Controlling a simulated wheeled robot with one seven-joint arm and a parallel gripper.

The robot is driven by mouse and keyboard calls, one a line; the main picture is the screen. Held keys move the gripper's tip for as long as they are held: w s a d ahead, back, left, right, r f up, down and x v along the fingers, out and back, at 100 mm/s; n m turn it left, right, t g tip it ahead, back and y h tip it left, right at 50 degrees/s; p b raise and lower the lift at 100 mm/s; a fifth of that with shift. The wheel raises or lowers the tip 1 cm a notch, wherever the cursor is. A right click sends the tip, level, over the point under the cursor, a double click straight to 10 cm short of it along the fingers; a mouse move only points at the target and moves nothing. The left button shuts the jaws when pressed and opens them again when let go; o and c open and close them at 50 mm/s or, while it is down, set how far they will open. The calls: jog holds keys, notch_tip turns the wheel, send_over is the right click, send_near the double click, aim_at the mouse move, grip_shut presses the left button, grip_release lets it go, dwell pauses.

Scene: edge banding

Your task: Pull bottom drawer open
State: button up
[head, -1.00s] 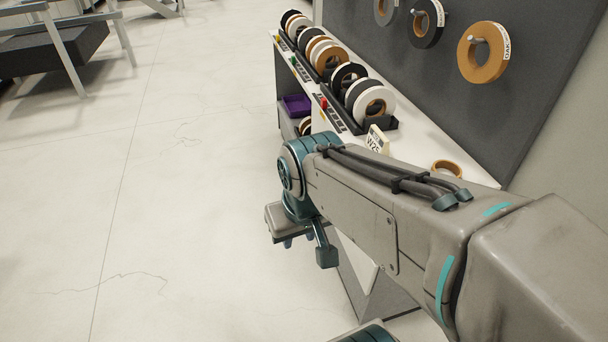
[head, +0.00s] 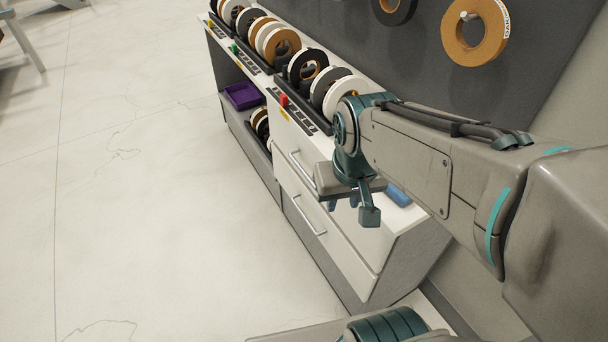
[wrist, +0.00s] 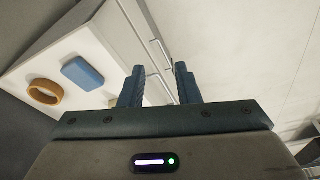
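The bottom drawer (head: 343,254) is the lower white front of the cabinet and looks flush. Its bar handle (head: 308,216) lies left of my gripper in the head view. The upper drawer's handle (head: 301,167) is above it. My gripper (head: 343,203) hangs in front of the cabinet near its upper edge, fingers down and apart from both handles. In the wrist view my gripper (wrist: 158,70) shows two separated fingers with nothing held. Two handles show there: one (wrist: 162,52) beyond the fingertips and another partly hidden between the fingers.
The cabinet top carries rolls of edge banding (head: 340,91), a blue block (wrist: 83,73) and a brown ring (wrist: 45,91). A purple bin (head: 242,96) sits in the open shelf. More rolls (head: 475,31) hang on the grey panel. The floor (head: 180,230) left of the cabinet is clear.

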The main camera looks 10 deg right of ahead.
jog(key=w+f+g+h+b, duration=0.2)
jog(key=w+f+g+b, duration=0.1)
jog(key=w+f+b, duration=0.75)
jog(key=n+t+h+b, duration=0.45)
jog(key=h+b, duration=0.85)
jog(key=b, duration=0.7)
send_near(300, 210)
jog(key=shift+m+t, duration=0.35)
jog(key=shift+m, duration=0.1)
jog(key=b+x, duration=0.1)
jog(key=x, duration=0.2)
jog(key=b+x, duration=0.1)
jog(key=x, duration=0.3)
jog(key=b+x, duration=0.1)
jog(key=x, duration=0.2)
jog(key=shift+s+d+f, duration=0.15)
jog(key=shift+s+f, duration=0.05)
jog(key=shift+f, duration=0.25)
jog(key=shift+c, duration=0.3)
grip_shut()
